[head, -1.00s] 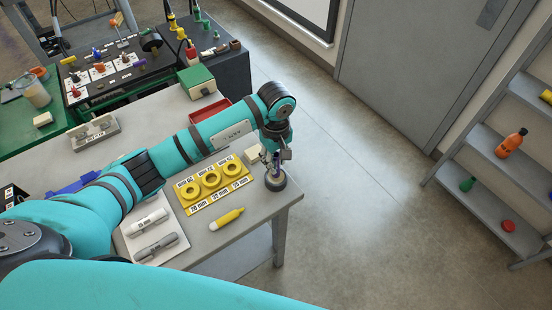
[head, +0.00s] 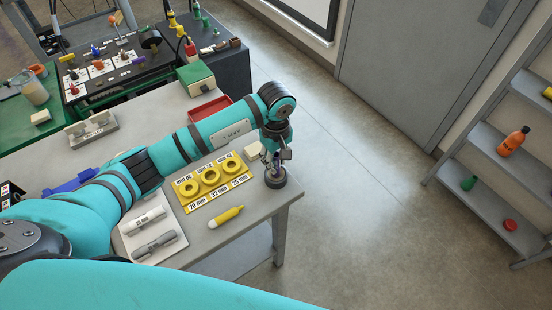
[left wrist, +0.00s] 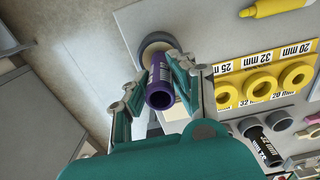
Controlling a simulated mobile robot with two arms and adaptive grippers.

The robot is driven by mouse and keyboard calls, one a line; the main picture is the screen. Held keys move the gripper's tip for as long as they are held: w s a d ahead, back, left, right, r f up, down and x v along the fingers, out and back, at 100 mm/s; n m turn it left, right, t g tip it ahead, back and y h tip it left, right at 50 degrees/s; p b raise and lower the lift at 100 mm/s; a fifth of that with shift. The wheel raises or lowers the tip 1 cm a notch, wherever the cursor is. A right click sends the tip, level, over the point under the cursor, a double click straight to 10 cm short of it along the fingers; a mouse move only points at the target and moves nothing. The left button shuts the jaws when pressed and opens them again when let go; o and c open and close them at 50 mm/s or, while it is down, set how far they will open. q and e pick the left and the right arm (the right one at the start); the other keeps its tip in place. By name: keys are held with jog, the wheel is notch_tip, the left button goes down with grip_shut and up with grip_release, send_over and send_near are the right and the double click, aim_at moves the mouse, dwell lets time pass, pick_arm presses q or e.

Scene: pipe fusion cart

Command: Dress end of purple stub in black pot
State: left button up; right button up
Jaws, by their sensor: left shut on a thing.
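The purple stub (left wrist: 161,85) is a short tube with white print on its side. My left gripper (left wrist: 160,72) is shut on it, with one finger on each side. In the head view the left gripper (head: 274,158) points down at the table's corner, and the stub shows only as a small purple patch. The black pot (head: 275,180) is a low round dark cup under the gripper; it also shows in the left wrist view (left wrist: 151,42), at the stub's far end. Whether that end is inside the pot or just above it I cannot tell. My right gripper is not in view.
A yellow plate (head: 216,191) with several yellow rings lies beside the pot. A yellow marker (head: 227,217) and a white tray (head: 176,246) with two tubes lie nearer. A white block (head: 253,151) and red tray (head: 210,108) are behind. The table's right edge is close.

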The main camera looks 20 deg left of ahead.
pick_arm(q)
jog(key=shift+f+b, duration=0.4)
jog(key=n, duration=0.3)
jog(key=shift+f+m+b, duration=0.2)
jog(key=shift+m+b, duration=1.1)
jog(key=shift+b, duration=0.35)
jog(key=shift+s+m+b, duration=0.1)
jog(key=shift+m+b, duration=1.65)
jog(key=shift+m, duration=0.15)
